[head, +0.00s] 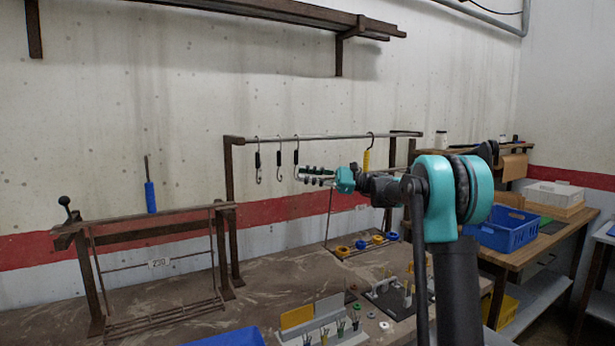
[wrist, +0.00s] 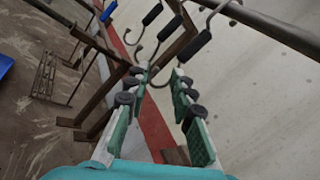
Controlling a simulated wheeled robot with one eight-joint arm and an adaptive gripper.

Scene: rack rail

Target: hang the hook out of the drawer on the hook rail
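The hook rail (head: 320,136) is a thin metal bar along the wall. Several hooks hang on it: black-gripped hooks at the left (head: 257,160), (head: 279,158) and (head: 295,157), and a yellow-gripped hook (head: 367,159) at the right. My gripper (head: 303,178) is just right of the third black-gripped hook, below the rail. In the wrist view my gripper (wrist: 158,78) has its fingers apart. The nearest black-gripped hook (wrist: 195,46) hangs from the rail (wrist: 270,26), its lower curve by the fingertips; I cannot tell whether they touch. I cannot tell which hook came from the drawer.
A dark frame (head: 150,222) with a blue-handled tool (head: 151,196) stands at the left. The bench holds a tray with colored rings (head: 362,243) and a rack of small tools (head: 320,322). A blue crate (head: 500,230) is at the right. A shelf (head: 290,12) is above.

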